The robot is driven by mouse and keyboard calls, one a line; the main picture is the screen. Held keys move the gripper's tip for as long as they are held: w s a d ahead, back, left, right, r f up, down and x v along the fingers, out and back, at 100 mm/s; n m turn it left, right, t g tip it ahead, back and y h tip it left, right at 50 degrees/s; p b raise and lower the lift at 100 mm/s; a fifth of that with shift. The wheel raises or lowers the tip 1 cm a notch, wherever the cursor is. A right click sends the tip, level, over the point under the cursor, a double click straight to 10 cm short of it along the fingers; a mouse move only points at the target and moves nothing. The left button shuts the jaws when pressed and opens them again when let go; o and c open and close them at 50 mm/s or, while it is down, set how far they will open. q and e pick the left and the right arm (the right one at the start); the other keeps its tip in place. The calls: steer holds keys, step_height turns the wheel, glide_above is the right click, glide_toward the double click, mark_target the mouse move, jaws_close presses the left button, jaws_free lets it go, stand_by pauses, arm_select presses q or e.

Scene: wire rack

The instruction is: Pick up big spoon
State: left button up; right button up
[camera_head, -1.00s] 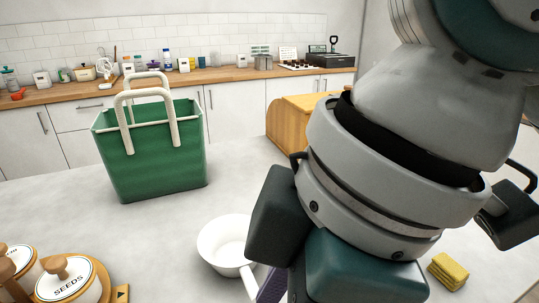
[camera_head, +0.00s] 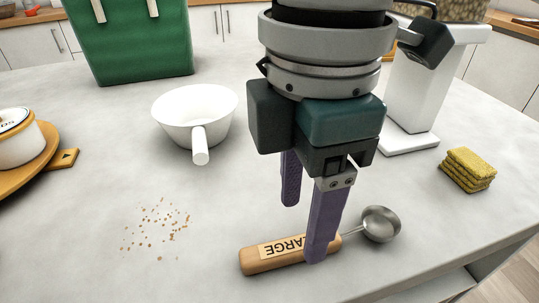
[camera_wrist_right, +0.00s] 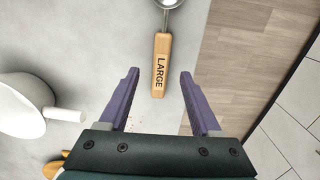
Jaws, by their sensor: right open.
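The big spoon (camera_head: 275,254) lies on the light counter near its front edge. It has a wooden handle marked LARGE and a round metal bowl (camera_head: 380,223) at its right end. In the right wrist view the spoon handle (camera_wrist_right: 161,62) stands upright in the picture, beyond and between the fingertips. My right gripper (camera_head: 303,228) is open, its purple fingers pointing down above the spoon. One finger hides part of the handle in the head view. In the right wrist view the open gripper (camera_wrist_right: 160,75) has nothing between its fingers. My left gripper is not in view.
A white handled pan (camera_head: 195,115) stands left of my right gripper. A yellow sponge stack (camera_head: 467,170) and a white stand (camera_head: 420,95) are on the right. Scattered crumbs (camera_head: 157,229) lie left of the spoon. A green basket (camera_head: 130,40) stands at the back.

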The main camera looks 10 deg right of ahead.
mark_target(299, 243)
step_height(299, 243, down, 4)
steer(key=shift+f, duration=0.1)
jaws_close()
stand_by(0.5)
